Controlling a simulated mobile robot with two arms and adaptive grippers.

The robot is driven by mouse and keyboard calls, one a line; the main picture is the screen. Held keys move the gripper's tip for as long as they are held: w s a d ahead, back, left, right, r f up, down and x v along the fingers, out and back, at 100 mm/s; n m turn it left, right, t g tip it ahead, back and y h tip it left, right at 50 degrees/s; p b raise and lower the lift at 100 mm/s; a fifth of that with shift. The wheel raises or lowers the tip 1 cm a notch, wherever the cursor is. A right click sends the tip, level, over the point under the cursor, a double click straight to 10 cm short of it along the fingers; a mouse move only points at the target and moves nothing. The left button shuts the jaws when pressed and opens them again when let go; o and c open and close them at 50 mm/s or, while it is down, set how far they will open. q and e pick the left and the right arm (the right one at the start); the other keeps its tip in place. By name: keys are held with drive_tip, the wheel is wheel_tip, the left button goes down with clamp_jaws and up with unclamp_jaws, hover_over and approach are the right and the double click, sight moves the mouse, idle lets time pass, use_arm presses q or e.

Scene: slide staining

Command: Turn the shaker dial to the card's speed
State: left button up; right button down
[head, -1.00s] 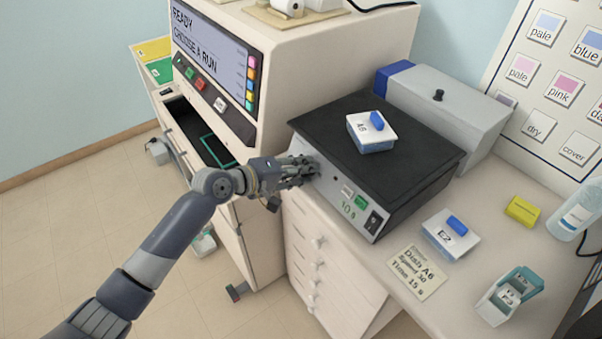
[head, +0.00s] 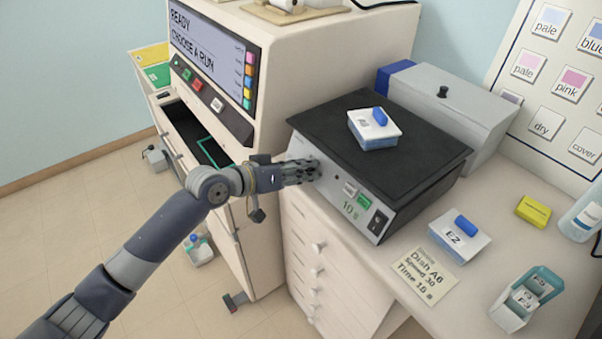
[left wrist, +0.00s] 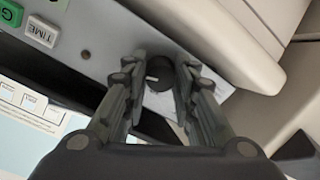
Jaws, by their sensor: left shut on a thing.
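The shaker (head: 340,178) is a grey box with a black top on the bench. Its dial, a round dark knob with a pale mark, shows in the left wrist view (left wrist: 160,72). My left gripper (head: 312,169) is shut on the dial at the left end of the front panel, with a finger on each side in the left wrist view (left wrist: 160,80). The gripper hides the dial in the head view. The card (head: 424,273) lies on the bench in front of the shaker and reads Dish A6, Speed 30, and a time. My right gripper is not in view.
A white dish with a blue tab (head: 374,130) sits on the shaker. Dish E2 (head: 458,238), a yellow block (head: 533,211) and a small rack (head: 526,298) stand at the right. The stainer cabinet (head: 280,70) stands close left of the shaker.

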use_arm(q)
drive_tip(key=shift+f+m, duration=0.1)
drive_tip(key=shift+m, duration=0.5)
drive_tip(key=o, duration=1.1)
drive_tip(key=shift+c, duration=0.2)
drive_tip(key=v, duration=1.2)
